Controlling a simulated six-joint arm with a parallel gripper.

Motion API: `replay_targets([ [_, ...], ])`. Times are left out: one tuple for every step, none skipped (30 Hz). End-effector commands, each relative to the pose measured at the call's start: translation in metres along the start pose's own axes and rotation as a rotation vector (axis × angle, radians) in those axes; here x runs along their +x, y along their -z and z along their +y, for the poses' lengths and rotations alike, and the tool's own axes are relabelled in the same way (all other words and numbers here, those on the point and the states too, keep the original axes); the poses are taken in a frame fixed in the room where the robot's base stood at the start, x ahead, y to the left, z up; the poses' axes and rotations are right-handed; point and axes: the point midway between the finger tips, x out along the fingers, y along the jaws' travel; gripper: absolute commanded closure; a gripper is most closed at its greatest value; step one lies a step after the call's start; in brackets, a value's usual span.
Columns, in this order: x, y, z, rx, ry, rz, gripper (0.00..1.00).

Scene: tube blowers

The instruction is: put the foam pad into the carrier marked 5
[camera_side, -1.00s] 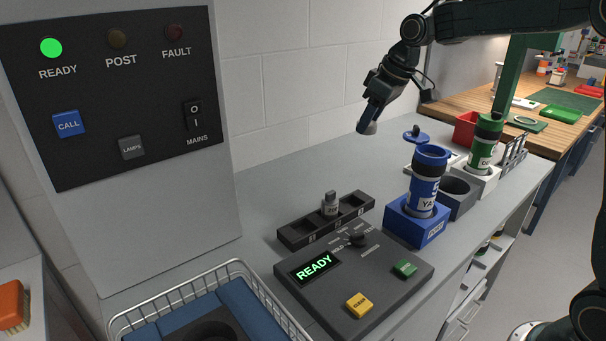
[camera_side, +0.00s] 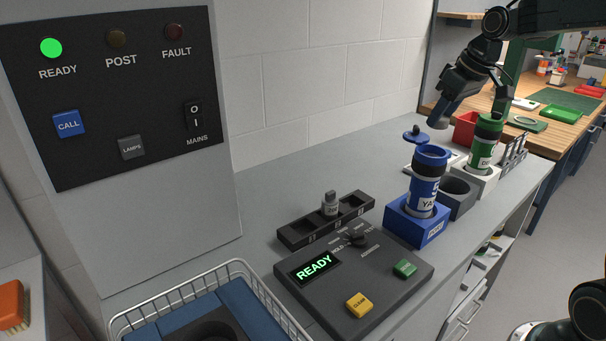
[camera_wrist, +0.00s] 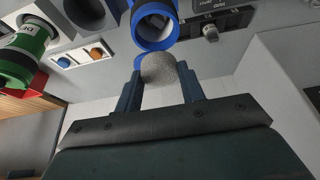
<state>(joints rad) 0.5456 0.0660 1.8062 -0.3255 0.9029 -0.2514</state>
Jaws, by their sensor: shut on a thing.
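The foam pad (camera_wrist: 158,68) is a grey, rounded, speckled piece. My gripper (camera_side: 441,118) is shut on it, with one finger on each side in the wrist view. The pad (camera_side: 438,123) is held in the air, above and behind the blue carrier. The blue carrier (camera_side: 424,185) stands upright in a blue block, its mouth open and its blue lid (camera_side: 415,135) swung to the side. The open mouth (camera_wrist: 153,26) shows just beyond the pad in the wrist view. A green carrier (camera_side: 484,145) stands in a white block to the right. I cannot read a clear 5 on either carrier.
An empty dark grey holder (camera_side: 457,193) stands between the two carriers' blocks. A control panel reading READY (camera_side: 345,275), a black rack (camera_side: 315,228) with a small grey item, and a wire basket (camera_side: 180,308) are nearer. A red bin (camera_side: 466,128) stands behind.

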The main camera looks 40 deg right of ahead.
Motion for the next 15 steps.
replay_targets([
  [0.001,-0.001,0.000,0.000,0.001,-0.001,0.82],
  [0.002,-0.001,0.000,0.000,0.001,-0.001,0.82],
  [0.003,-0.001,0.000,-0.001,0.001,-0.001,0.82],
  [0.004,-0.002,0.000,-0.001,0.001,-0.002,0.82],
  [0.005,-0.002,0.000,-0.001,0.002,-0.002,0.82],
  [0.007,-0.003,0.000,-0.001,0.002,-0.001,0.82],
  [0.008,-0.003,0.000,-0.001,0.001,-0.001,0.82],
  [0.010,-0.004,0.000,-0.001,0.001,0.000,0.82],
  [0.012,-0.005,-0.001,-0.001,0.002,-0.001,0.82],
  [0.014,-0.005,-0.001,0.000,0.002,-0.002,0.82],
  [0.015,-0.006,-0.001,0.000,0.002,-0.002,0.82],
  [0.018,-0.007,0.000,0.000,0.001,-0.001,0.82],
  [0.019,-0.008,0.000,0.000,0.001,-0.001,0.82],
  [0.021,-0.009,0.000,0.000,0.001,-0.001,0.82],
  [0.024,-0.010,-0.001,0.000,0.001,-0.002,0.82],
])
